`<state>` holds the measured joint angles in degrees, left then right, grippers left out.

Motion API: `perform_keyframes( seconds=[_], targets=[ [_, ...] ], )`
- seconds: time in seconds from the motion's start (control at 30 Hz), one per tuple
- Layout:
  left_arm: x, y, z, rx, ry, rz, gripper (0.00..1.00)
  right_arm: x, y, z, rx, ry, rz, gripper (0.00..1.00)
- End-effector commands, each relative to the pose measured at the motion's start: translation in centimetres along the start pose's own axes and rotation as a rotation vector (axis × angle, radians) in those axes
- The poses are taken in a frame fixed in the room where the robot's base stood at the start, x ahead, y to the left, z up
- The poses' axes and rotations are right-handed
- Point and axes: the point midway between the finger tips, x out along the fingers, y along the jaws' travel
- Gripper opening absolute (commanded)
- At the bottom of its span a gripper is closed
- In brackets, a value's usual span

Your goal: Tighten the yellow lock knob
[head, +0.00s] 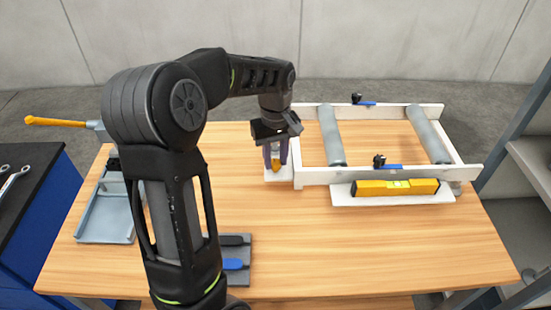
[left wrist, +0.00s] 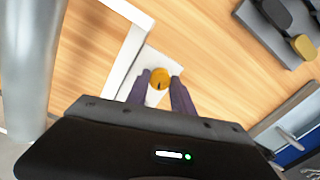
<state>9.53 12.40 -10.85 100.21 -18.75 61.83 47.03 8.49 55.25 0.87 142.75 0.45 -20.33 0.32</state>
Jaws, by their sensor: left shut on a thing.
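The yellow lock knob (head: 276,168) sits over a small white plate (head: 283,179) at the left corner of the white roller frame (head: 310,178). In the left wrist view the knob (left wrist: 159,76) is round, with a dark mark on it. My left gripper (head: 276,160) points down from above, with its purple fingers on either side of the knob. It is shut on the knob, which the fingers partly hide in the head view. My right gripper is in neither view.
The frame holds grey rollers (head: 332,135) and small blue-handled clamps (head: 388,166). A yellow level (head: 395,187) lies along its front. A grey tray (head: 103,222) is at left, and a dark pad with a blue-handled item (head: 233,264) is nearer. The front-right tabletop (head: 380,250) is clear.

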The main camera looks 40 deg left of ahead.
Motion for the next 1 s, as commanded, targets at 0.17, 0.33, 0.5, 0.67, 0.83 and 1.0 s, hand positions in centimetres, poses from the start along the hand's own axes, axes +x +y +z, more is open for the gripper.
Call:
perform_keyframes(
  seconds=[0.17, 0.33, 0.5, 0.67, 0.83, 1.0],
  targets=[
    [-0.05, 0.04, -0.04, 0.135, 0.002, 0.002, 0.00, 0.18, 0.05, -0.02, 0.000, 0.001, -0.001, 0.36],
    [-0.08, 0.04, -0.06, 0.228, 0.002, 0.002, 0.00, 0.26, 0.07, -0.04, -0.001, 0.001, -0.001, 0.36],
    [-0.10, 0.04, -0.06, 0.278, 0.002, 0.002, 0.00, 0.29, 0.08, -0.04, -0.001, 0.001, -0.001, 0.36],
    [-0.12, 0.05, -0.07, 0.295, 0.003, 0.002, 0.00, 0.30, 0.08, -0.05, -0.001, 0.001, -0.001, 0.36],
    [-0.12, 0.05, -0.07, 0.295, 0.003, 0.002, 0.00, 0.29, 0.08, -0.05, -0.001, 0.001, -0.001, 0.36],
    [-0.13, 0.05, -0.08, 0.294, 0.003, 0.002, 0.31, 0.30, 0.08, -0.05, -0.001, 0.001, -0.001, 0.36]
  ],
)
